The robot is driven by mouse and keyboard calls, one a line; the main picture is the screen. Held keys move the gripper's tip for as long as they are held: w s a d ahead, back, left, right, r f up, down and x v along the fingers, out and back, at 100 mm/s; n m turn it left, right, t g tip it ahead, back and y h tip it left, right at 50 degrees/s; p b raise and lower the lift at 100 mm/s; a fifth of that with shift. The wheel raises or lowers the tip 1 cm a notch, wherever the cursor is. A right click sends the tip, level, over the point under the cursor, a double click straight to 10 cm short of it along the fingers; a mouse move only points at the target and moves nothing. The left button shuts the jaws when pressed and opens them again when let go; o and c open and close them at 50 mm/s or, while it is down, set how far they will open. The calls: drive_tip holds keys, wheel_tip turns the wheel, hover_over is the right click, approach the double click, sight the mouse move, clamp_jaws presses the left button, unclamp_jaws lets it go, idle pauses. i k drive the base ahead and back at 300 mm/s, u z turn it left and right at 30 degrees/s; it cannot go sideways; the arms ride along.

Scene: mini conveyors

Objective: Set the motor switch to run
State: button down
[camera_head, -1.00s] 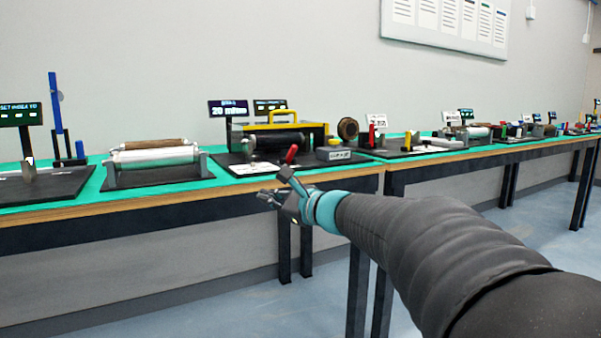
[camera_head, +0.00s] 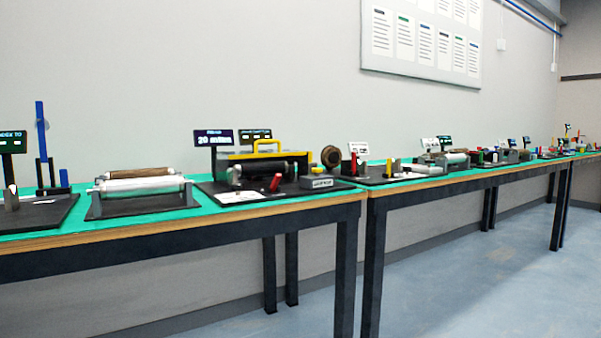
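A small conveyor station (camera_head: 224,185) stands on the table in the head view, with a dark base, a roller and a yellow handle (camera_head: 268,144). A short red lever (camera_head: 275,183) tilts up at its front, beside a white card (camera_head: 243,196). A grey box (camera_head: 316,184) with unreadable lettering sits at its front right. Another upright red part (camera_head: 354,164) stands on the station to the right. Which of these is the motor switch I cannot tell, as labels are too small. My gripper and arm are not in view.
A display (camera_head: 213,138) reads 20 with a unit. A roller stand (camera_head: 142,190) and a station with a blue post (camera_head: 41,130) stand to the left. More stations line the right table (camera_head: 420,183). The floor (camera_head: 480,270) in front is clear.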

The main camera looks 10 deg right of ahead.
sight(276, 180)
drive_tip(key=z, duration=0.2)
drive_tip(key=k, duration=0.3)
drive_tip(key=u, duration=0.2)
drive_tip(key=i, duration=1)
drive_tip(key=u, duration=0.55)
